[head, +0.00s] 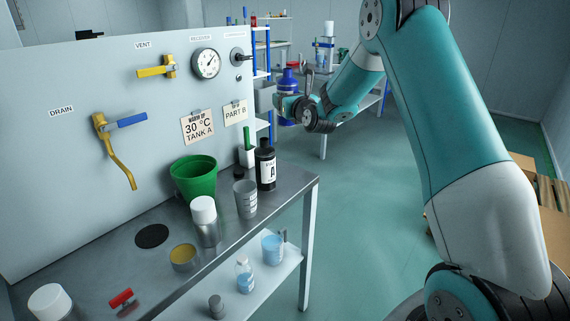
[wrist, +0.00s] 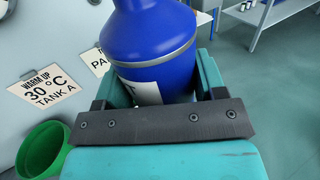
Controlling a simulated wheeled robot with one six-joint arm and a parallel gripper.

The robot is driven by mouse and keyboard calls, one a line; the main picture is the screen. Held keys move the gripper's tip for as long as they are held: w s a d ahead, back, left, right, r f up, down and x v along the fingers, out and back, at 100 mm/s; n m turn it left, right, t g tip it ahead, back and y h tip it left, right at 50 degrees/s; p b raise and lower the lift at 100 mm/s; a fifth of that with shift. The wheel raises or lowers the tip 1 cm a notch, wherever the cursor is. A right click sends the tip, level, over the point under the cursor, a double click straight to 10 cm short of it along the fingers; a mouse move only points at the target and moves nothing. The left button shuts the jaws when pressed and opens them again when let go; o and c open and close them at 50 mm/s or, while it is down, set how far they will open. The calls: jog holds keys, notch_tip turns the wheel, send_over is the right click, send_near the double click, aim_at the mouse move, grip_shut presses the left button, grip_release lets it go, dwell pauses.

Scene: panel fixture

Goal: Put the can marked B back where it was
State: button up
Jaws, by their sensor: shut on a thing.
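A blue can (wrist: 152,45) with a silver band and a white label stands between the two fingers of my gripper (wrist: 158,88) in the wrist view. The gripper is shut on it. The label is mostly hidden, so I cannot read the letter. In the head view the blue can (head: 288,82) is held in the air right of the panel, partly hidden by my gripper (head: 287,105). A black bottle marked A (head: 266,168) stands on the bench. A card reading PART B (head: 236,113) hangs on the panel.
The metal bench (head: 285,195) holds a green bucket (head: 194,180), a clear beaker (head: 245,199), a white-capped bottle (head: 205,222), a yellow-topped tin (head: 184,258) and a dark round disc (head: 152,236). Valves and a gauge (head: 206,64) stick out of the panel. Open floor (head: 375,190) lies to the right.

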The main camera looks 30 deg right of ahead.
jog(key=f, duration=0.5)
jog(key=f+b, duration=0.1)
jog(key=f, duration=0.5)
jog(key=f+b, duration=0.1)
jog(key=f, duration=0.5)
jog(key=shift+w+a+f, duration=0.1)
jog(key=shift+a+f, duration=0.05)
jog(key=shift+a, duration=0.1)
jog(key=shift+f, duration=0.15)
jog(key=o, duration=1.2)
jog(key=shift+o, duration=0.4)
jog(key=shift+s, duration=0.25)
jog(key=s+a+b, duration=0.1)
jog(key=s+b, duration=0.8)
jog(key=s, duration=0.2)
jog(key=shift+s+a, duration=0.2)
jog(key=shift+s, duration=0.05)
